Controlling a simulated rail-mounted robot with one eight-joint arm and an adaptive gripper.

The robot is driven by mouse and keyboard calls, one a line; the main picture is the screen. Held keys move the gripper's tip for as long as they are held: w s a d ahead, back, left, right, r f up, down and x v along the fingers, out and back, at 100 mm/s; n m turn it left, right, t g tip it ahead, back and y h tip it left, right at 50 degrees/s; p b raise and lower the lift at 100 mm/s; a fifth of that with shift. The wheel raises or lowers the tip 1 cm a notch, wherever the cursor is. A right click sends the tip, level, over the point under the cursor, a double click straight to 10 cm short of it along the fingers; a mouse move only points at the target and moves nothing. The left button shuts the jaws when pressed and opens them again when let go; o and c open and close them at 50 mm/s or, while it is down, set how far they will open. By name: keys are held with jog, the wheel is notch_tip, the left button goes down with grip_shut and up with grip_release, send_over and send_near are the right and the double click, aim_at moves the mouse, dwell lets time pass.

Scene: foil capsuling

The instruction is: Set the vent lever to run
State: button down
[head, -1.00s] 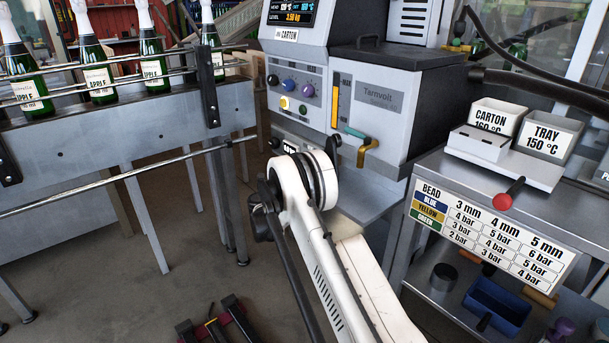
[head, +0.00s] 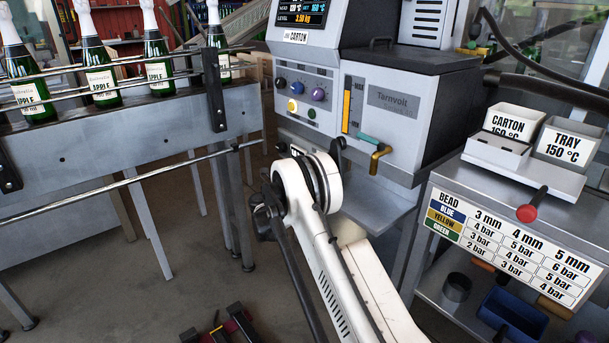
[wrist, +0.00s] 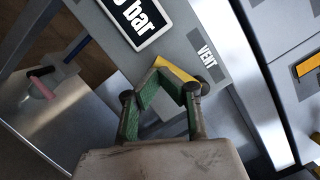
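The VENT label (wrist: 207,55) shows in the wrist view on the grey machine panel. My gripper (wrist: 168,82) is in front of the panel just left of the label. Its green-padded fingers lean together towards their tips. A yellow piece (wrist: 178,70) shows at the fingertips, against or in front of the panel; I cannot tell whether it is the vent lever or whether the fingers hold it. In the head view my white arm covers the gripper and the vent area of the grey machine (head: 372,85).
A teal-handled brass spout (head: 378,155) sticks out of the machine to the right of my arm. A bench at the right carries CARTON (head: 506,122) and TRAY (head: 566,146) boxes and a red-knobbed lever (head: 527,212). Bottles (head: 97,55) stand on the conveyor at the left.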

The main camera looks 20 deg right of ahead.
jog(key=shift+w+a+r, duration=0.1)
jog(key=shift+w+r, duration=0.2)
jog(key=shift+r, duration=0.3)
jog(key=shift+w+r, duration=0.1)
jog(key=shift+r, duration=0.1)
dwell(0.4)
jog(key=shift+a, duration=0.1)
dwell(0.4)
jog(key=w+f+v, duration=0.1)
jog(key=v, duration=0.8)
jog(key=shift+w+a+f, duration=0.15)
jog(key=shift+a+f, duration=0.05)
jog(key=shift+a, duration=0.5)
